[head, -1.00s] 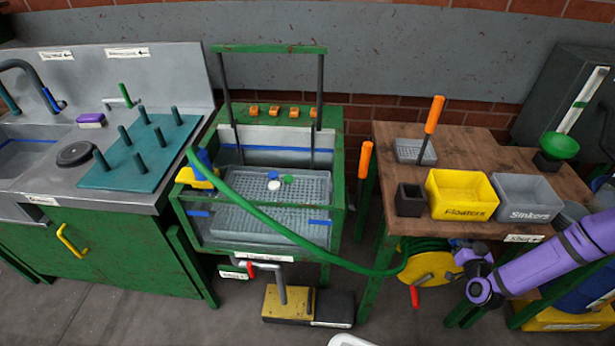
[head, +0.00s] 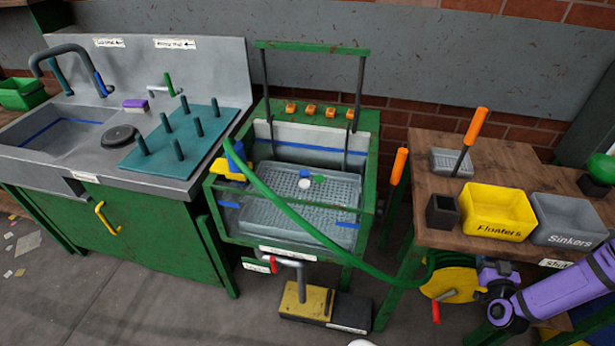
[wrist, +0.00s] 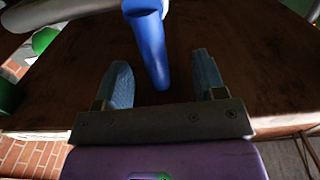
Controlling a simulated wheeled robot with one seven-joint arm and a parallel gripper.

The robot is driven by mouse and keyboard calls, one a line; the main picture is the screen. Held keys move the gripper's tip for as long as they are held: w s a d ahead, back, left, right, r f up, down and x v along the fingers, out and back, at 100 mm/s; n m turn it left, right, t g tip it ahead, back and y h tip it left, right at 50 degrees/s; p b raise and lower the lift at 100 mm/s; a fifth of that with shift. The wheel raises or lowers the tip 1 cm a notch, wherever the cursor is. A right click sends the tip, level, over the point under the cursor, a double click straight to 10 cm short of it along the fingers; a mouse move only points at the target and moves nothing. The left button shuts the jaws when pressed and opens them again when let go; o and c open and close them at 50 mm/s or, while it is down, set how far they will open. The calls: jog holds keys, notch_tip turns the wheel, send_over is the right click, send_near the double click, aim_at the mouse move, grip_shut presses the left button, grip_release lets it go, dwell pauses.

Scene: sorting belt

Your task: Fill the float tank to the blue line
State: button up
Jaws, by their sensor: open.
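The float tank (head: 372,170) is a green-framed open box with clear walls, in the middle of the head view. A blue line (head: 325,148) crosses its back wall, and short blue marks show on the front. A grey perforated tray (head: 285,215) lies inside with small white, green and blue pieces. I cannot tell the water level. A green hose (head: 300,228) runs from a blue nozzle (head: 236,158) in a yellow holder (head: 229,170) at the tank's left rim. My gripper (wrist: 162,80) is open in the wrist view, with a blue tapered object (wrist: 148,45) beyond its fingers. The head view does not show it.
A red-handled valve (head: 272,264) is under the tank, above a yellow and black pedal (head: 305,300). A yellow hose reel (head: 455,284) is under the wooden table (head: 425,200), which bears Floaters (head: 498,212) and Sinkers (head: 568,220) bins. The sink counter (head: 75,170) stands left.

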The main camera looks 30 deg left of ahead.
jog(key=v, duration=0.8)
dwell(0.4)
dwell(0.4)
